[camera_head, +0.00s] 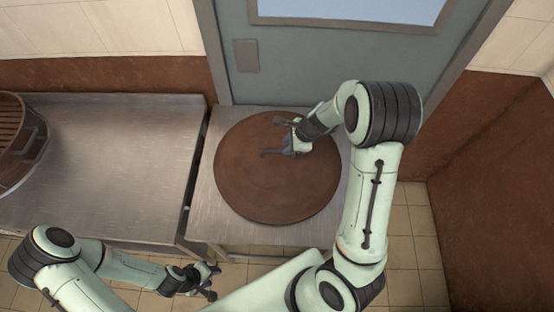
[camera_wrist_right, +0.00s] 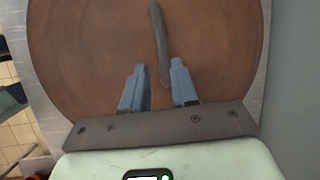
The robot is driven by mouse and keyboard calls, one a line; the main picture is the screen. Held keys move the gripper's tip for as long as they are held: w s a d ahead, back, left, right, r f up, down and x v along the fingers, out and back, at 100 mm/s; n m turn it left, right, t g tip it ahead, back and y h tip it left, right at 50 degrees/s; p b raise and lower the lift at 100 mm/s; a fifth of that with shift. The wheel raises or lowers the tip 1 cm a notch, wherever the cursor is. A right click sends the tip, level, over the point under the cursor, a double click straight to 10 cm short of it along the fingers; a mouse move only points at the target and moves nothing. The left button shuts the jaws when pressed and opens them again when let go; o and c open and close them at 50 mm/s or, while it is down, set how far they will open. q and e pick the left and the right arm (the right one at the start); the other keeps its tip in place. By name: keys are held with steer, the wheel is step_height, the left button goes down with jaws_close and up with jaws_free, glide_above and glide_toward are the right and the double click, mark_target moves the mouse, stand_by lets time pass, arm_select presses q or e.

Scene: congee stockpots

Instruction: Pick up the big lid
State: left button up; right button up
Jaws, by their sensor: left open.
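The big lid (camera_head: 240,185) is a round brown wooden disc lying flat on a steel table. Its dark bar handle (camera_wrist_right: 158,40) runs across its top and shows partly in the head view (camera_head: 270,153). My right gripper (camera_head: 287,147) is over the lid at the handle. In the right wrist view its two blue-grey fingers (camera_wrist_right: 158,88) are apart, with the near end of the handle between them. I cannot tell whether a finger touches it. My left gripper (camera_head: 211,281) is open and empty, low in front of the tables.
A longer steel table (camera_head: 110,150) stands to the left, mostly bare, with a slatted wooden vessel (camera_head: 15,145) at its far left. A grey door (camera_head: 300,65) is behind the lid's table (camera_head: 225,232). A brown wall (camera_head: 500,180) is at the right.

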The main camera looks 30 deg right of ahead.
mark_target(280, 150)
steer(key=x, duration=0.6)
steer(key=shift+w+a+f, duration=0.1)
steer(key=shift+w+f, duration=0.2)
steer(key=shift+w, duration=0.1)
jaws_close()
steer(key=shift+r, duration=0.15)
stand_by(1.0)
